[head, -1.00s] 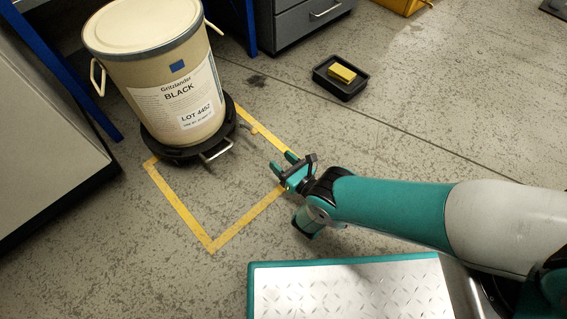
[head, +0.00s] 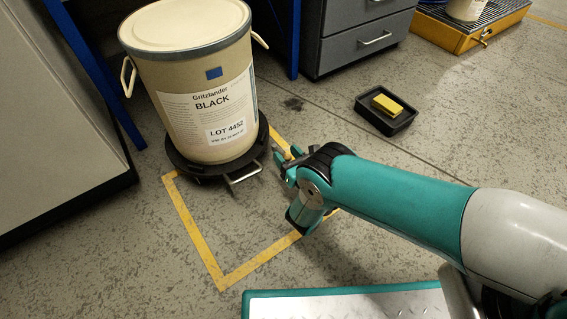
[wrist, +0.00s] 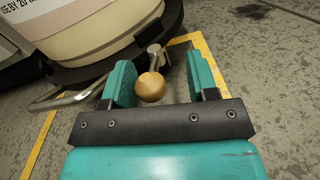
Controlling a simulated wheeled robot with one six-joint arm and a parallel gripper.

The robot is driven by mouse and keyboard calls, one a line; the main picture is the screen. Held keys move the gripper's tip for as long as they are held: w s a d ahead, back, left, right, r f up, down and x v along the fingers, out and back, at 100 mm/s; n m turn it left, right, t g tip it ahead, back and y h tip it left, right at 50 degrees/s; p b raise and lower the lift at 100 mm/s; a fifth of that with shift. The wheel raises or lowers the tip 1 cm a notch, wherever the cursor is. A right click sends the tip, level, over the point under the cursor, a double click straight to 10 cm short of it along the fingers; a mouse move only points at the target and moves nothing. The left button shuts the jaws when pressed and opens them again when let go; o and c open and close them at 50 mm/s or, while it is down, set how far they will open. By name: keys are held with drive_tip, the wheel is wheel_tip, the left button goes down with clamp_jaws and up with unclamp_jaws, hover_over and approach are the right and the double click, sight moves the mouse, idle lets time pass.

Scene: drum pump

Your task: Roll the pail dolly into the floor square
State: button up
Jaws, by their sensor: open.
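A cream pail (head: 200,85) labelled BLACK stands upright on a black round dolly (head: 190,170). The dolly sits over the far part of the yellow taped floor square (head: 205,250), whose near part is bare. A metal loop handle (head: 243,178) sticks out of the dolly's front. In the wrist view, a brass-coloured ball knob (wrist: 152,88) on a short metal stem shows in front of the dolly rim (wrist: 120,55). My gripper (wrist: 160,75) is open, with the knob in view between its two teal fingers, unheld. In the head view, the fingertips (head: 283,160) are partly hidden by my wrist.
A black tray (head: 375,122) with a yellow block (head: 386,106) lies on the floor to the right. A grey drawer cabinet (head: 360,40) and blue uprights stand behind. A grey cabinet (head: 50,120) is at the left. A yellow grated platform (head: 470,30) is at the back right.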

drive_tip(key=shift+a, duration=0.35)
drive_tip(key=shift+a, duration=0.1)
clamp_jaws()
idle(1.1)
